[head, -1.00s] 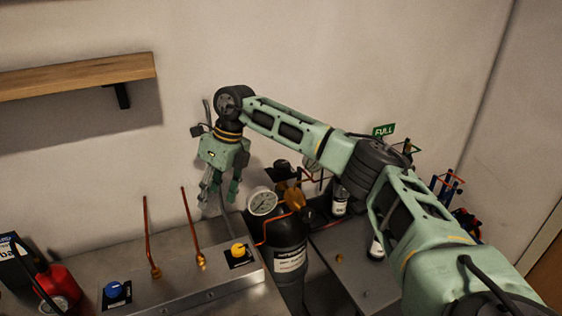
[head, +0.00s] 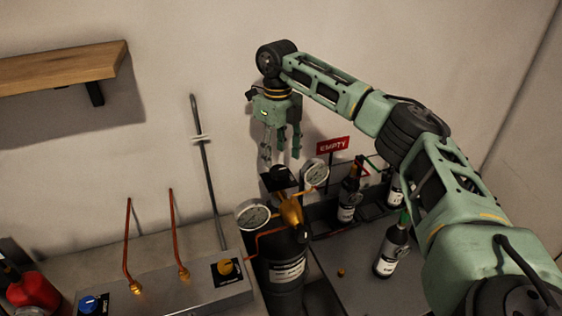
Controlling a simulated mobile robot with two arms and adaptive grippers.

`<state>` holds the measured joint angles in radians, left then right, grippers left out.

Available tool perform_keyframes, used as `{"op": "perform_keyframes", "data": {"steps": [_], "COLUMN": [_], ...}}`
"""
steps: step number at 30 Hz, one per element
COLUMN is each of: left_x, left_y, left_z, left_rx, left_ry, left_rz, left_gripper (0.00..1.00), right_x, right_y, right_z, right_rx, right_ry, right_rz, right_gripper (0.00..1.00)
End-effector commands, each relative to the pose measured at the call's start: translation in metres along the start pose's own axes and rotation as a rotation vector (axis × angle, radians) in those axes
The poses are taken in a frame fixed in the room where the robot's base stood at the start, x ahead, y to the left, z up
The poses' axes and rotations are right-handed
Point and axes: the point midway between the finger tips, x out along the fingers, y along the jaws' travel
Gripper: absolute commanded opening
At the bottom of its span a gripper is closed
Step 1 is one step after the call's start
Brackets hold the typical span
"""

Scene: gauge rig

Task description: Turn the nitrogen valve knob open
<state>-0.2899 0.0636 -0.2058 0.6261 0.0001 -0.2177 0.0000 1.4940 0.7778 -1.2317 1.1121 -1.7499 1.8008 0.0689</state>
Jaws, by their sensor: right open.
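A dark gas cylinder (head: 286,270) with a white label stands at the lower middle, its brass regulator (head: 291,209) on top with two round dials. A black knob (head: 280,178) sits at the top of this regulator. A yellow knob (head: 226,267) and a blue knob (head: 89,303) are on the metal panel to the left. The labels are too small to read, so I cannot tell which knob is marked nitrogen. My right gripper (head: 282,158) is open, pointing down just above the black knob in the picture; contact cannot be told. My left gripper is not in view.
Copper pipes (head: 172,235) and a grey rod (head: 206,170) rise at the left. Several dark bottles (head: 391,250) stand on the right counter by a red EMPTY sign (head: 332,146). A wooden shelf (head: 65,68) is at upper left.

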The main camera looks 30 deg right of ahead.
Motion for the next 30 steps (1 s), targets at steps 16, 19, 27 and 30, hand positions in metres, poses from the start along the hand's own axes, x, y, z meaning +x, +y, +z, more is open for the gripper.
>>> {"op": "perform_keyframes", "data": {"steps": [16, 19, 27, 30], "left_x": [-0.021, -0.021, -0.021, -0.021], "left_y": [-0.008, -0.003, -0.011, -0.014], "left_z": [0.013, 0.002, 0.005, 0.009], "left_rx": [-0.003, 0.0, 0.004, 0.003], "left_ry": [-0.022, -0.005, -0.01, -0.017], "left_rz": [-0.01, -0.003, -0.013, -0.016], "left_gripper": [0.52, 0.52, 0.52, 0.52], "right_x": [0.053, 0.053, 0.052, 0.052], "right_y": [0.0, 0.0, 0.0, 0.0], "right_z": [0.0, 0.0, 0.0, 0.0], "right_rx": [0.0, 0.0, -0.001, -0.001], "right_ry": [-0.001, -0.001, 0.0, 0.0], "right_rz": [0.0, 0.0, 0.0, 0.001], "right_gripper": [0.51, 0.51, 0.31, 0.22]}}
